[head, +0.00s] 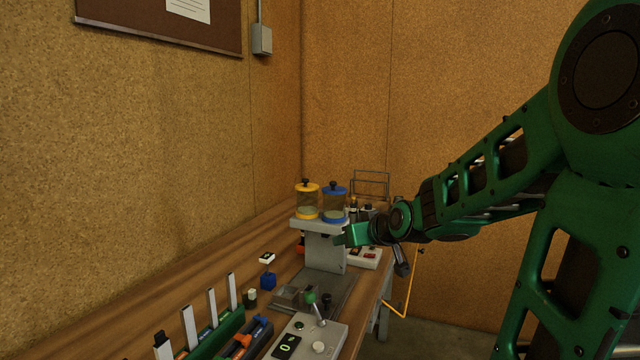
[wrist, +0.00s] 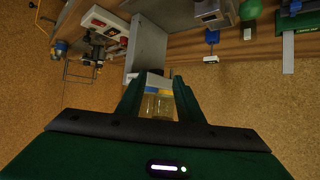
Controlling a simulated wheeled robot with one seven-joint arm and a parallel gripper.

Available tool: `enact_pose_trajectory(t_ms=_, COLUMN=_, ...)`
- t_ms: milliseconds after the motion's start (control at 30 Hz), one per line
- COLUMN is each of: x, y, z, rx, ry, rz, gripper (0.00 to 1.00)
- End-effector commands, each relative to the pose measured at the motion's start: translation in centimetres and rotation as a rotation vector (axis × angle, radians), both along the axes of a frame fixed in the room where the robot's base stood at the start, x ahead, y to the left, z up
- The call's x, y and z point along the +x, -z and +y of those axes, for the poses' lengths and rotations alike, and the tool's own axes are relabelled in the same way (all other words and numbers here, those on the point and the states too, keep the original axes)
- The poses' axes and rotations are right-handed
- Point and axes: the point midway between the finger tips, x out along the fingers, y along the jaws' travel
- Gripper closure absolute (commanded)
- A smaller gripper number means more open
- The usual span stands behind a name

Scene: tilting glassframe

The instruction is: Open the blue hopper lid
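The blue hopper (head: 334,204) is a clear cylinder with a blue base and a flat blue lid (head: 334,190) with a dark knob, on a grey stand. The lid sits closed on top. My gripper (head: 343,238) is just right of the stand, below the hopper and apart from its lid. In the wrist view my gripper (wrist: 158,82) is open, its two green fingers spread with nothing held. The hoppers show beyond and between the fingers, partly hidden by them.
A yellow-lidded hopper (head: 307,202) stands left of the blue one. A white box with red parts (head: 366,256) and a wire rack (head: 371,184) are behind and right. Tools and a control box (head: 308,340) crowd the near bench. Corkboard walls close off the back.

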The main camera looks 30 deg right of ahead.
Motion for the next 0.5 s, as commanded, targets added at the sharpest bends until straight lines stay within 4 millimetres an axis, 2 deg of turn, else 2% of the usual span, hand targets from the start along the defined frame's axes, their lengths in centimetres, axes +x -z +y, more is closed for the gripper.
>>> enact_pose_trajectory(t_ms=33, x=1.9, y=-1.6, z=-0.4, rx=-0.015, ry=-0.007, rz=-0.085, gripper=0.67)
enact_pose_trajectory(t_ms=100, x=3.9, y=-4.0, z=-0.9, rx=-0.036, ry=-0.013, rz=-0.202, gripper=0.67)
enact_pose_trajectory(t_ms=200, x=5.8, y=-7.0, z=-1.5, rx=-0.057, ry=-0.01, rz=-0.344, gripper=0.67)
enact_pose_trajectory(t_ms=333, x=6.9, y=-9.6, z=-2.2, rx=-0.071, ry=0.004, rz=-0.46, gripper=0.67)
enact_pose_trajectory(t_ms=500, x=7.5, y=-10.8, z=-2.7, rx=-0.077, ry=0.013, rz=-0.514, gripper=0.67)
